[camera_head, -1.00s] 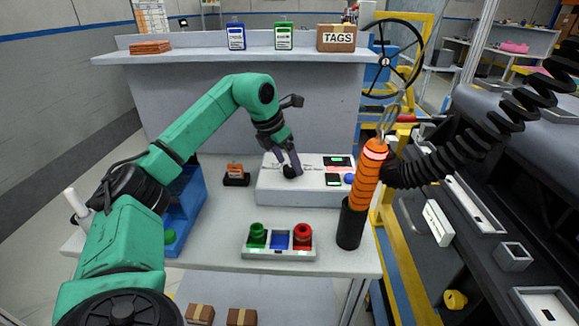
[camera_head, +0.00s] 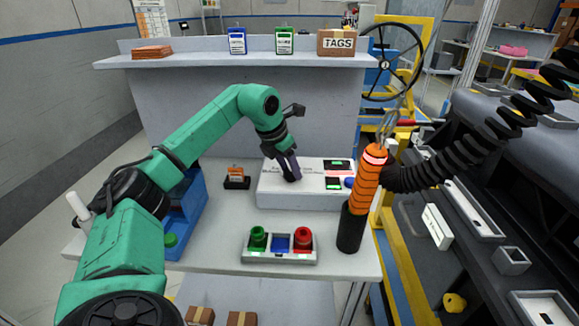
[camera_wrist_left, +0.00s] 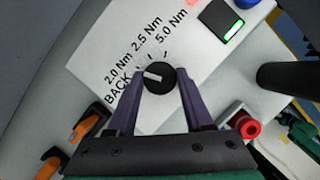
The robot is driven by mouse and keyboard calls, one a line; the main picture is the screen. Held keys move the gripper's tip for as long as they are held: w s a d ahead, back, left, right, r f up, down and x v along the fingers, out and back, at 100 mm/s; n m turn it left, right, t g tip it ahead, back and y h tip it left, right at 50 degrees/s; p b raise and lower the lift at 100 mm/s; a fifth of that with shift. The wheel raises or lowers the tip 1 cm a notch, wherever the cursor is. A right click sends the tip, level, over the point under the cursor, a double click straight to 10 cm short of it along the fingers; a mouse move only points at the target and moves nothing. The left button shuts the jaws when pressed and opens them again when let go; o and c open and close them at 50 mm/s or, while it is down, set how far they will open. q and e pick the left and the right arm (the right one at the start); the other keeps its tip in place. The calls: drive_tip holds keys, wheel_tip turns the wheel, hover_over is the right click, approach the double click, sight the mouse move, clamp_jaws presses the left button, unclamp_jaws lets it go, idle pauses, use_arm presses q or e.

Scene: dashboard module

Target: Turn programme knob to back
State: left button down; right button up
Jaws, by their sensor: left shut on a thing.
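The black round programme knob (camera_wrist_left: 160,77) sits on the white controller box (camera_head: 270,193), with a white pointer mark. In the left wrist view the pointer aims left, toward the area of the BACK and 2.0 Nm labels; which it lines up with is hard to tell. The labels BACK, 2.0 Nm, 2.5 Nm and 5.0 Nm are printed around it. My left gripper (camera_head: 291,178), also in the left wrist view (camera_wrist_left: 160,80), has its purple fingers on either side of the knob, shut on it. In the head view the fingers mostly hide the knob. My right gripper is not in view.
The box also carries a lit green display (camera_head: 333,184) and a blue button (camera_head: 349,183). An orange tool (camera_head: 366,186) stands in a black holder to the right. A tray (camera_head: 279,258) with green, blue and red parts lies in front. A blue bin (camera_head: 186,215) stands left.

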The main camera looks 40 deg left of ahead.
use_arm(q)
drive_tip(key=n+p, duration=0.1)
drive_tip(key=n+y+p, duration=0.1)
drive_tip(key=n+p, duration=0.1)
drive_tip(key=n, duration=0.1)
drive_tip(key=shift+d+r+y, duration=0.15)
drive_tip(key=shift+r+y, duration=0.1)
drive_tip(key=shift+y, duration=0.05)
drive_tip(key=shift+w+f+n+y+p, duration=0.15)
drive_tip(key=shift+n+y+p, duration=0.5)
drive_tip(key=shift+n, duration=0.85)
drive_tip(key=shift+c, duration=1.5)
unclamp_jaws()
drive_tip(key=v, duration=1.4)
drive_tip(key=shift+r, duration=0.35)
